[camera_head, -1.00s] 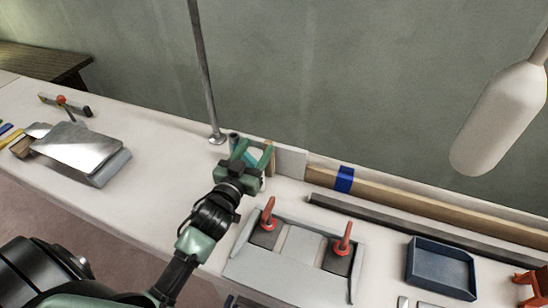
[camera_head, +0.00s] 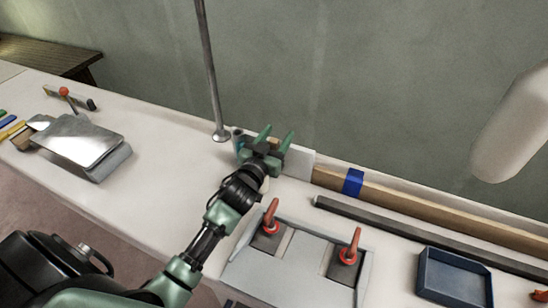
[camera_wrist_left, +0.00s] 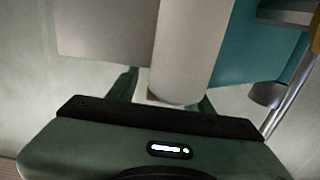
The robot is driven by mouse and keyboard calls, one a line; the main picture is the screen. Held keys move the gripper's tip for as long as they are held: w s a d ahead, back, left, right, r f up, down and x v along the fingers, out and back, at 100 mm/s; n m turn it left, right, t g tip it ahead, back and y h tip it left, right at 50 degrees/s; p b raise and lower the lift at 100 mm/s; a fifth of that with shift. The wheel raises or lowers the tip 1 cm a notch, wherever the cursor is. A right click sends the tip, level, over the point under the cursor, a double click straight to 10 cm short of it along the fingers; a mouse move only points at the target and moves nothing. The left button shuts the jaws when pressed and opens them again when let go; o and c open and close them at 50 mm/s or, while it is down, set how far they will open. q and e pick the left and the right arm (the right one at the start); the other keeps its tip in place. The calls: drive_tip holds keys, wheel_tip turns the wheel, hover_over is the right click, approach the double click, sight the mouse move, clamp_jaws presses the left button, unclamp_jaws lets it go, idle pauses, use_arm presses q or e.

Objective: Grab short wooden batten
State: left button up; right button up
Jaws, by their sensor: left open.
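My left gripper (camera_head: 277,135) is open at the back of the bench, close to the wall. Its two green fingers point away from the camera, and it also shows in the left wrist view (camera_wrist_left: 163,95). A small bit of wood, apparently the short wooden batten (camera_head: 274,141), shows between the fingers in the head view, mostly hidden by the gripper. In the left wrist view a pale upright piece (camera_wrist_left: 188,50), probably the same batten, stands ahead between the fingers. I cannot tell whether they touch it. My right gripper is not in view.
A white panel (camera_head: 301,162) stands right of the gripper, a metal pole (camera_head: 210,80) left. A long taped batten (camera_head: 400,203) and dark bar (camera_head: 400,234) lie right. A grey fixture with red clamps (camera_head: 304,250) and blue tray (camera_head: 455,275) are nearer.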

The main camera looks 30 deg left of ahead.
use_arm(q)
drive_tip(key=shift+w, duration=0.4)
clamp_jaws()
drive_tip(key=shift+r, duration=0.1)
